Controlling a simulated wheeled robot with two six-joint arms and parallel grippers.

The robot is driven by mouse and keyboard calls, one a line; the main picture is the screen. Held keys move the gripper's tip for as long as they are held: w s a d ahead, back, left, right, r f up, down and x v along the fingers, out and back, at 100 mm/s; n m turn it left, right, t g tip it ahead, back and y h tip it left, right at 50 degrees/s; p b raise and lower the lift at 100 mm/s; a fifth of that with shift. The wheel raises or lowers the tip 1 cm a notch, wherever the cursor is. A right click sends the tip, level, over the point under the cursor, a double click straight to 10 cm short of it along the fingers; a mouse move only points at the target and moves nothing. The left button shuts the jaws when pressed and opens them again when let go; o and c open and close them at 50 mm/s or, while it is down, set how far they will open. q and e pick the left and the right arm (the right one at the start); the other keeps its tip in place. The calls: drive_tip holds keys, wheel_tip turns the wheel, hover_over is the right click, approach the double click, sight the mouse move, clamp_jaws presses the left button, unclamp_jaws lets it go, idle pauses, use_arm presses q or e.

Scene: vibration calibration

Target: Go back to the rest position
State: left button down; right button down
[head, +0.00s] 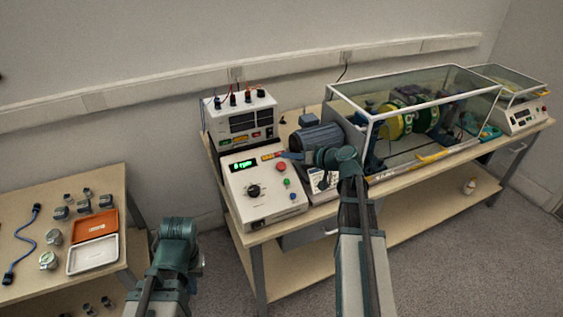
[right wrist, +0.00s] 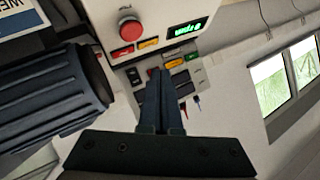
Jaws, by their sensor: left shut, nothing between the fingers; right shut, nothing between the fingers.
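My right arm reaches over the bench in the head view. Its gripper (head: 287,155) points left, at the upper right edge of the control box (head: 262,205). In the right wrist view the right gripper (right wrist: 160,76) is shut and empty, its two dark fingers together. The red knob (right wrist: 130,28) and green display (right wrist: 184,31) of the box lie beyond the fingers; I cannot tell whether they touch anything. My left gripper (head: 178,232) is low at the left of centre in the head view, over the gap between the tables, empty; its fingertips are hard to make out.
A grey motor (head: 318,138) and a clear-covered rig (head: 410,100) stand close to the right arm. A power supply (head: 240,121) stands behind the control box. The left table holds an orange tray (head: 95,224), a white tray (head: 93,254) and a blue cable (head: 25,240).

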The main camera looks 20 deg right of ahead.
drive_tip(key=shift+f, duration=0.1)
idle(0.6)
drive_tip(key=s+a+f+g, duration=0.1)
drive_tip(key=a, duration=0.3)
drive_tip(key=s+a+f+n+g, duration=0.1)
drive_tip(key=a+f, duration=0.1)
drive_tip(key=a, duration=0.2)
drive_tip(key=s+a+f+g, duration=0.1)
drive_tip(key=a+f+g, duration=0.1)
drive_tip(key=a, duration=0.2)
drive_tip(key=shift+s+a+n+y, duration=0.1)
drive_tip(key=shift+s+n+y, duration=0.3)
drive_tip(key=s+a+f+n+g+h, duration=0.1)
drive_tip(key=s+a+f+g+h, duration=0.3)
drive_tip(key=s+a, duration=0.3)
drive_tip(key=s+a+f+n+g+h, duration=0.1)
drive_tip(key=s+a+f+g+h, duration=0.3)
drive_tip(key=s, duration=1)
drive_tip(key=a, duration=0.2)
drive_tip(key=shift+s+a+f+h, duration=0.15)
drive_tip(key=shift+a+h, duration=0.25)
use_arm(q)
drive_tip(key=c, duration=1.5)
unclamp_jaws()
drive_tip(key=shift+c, duration=0.2)
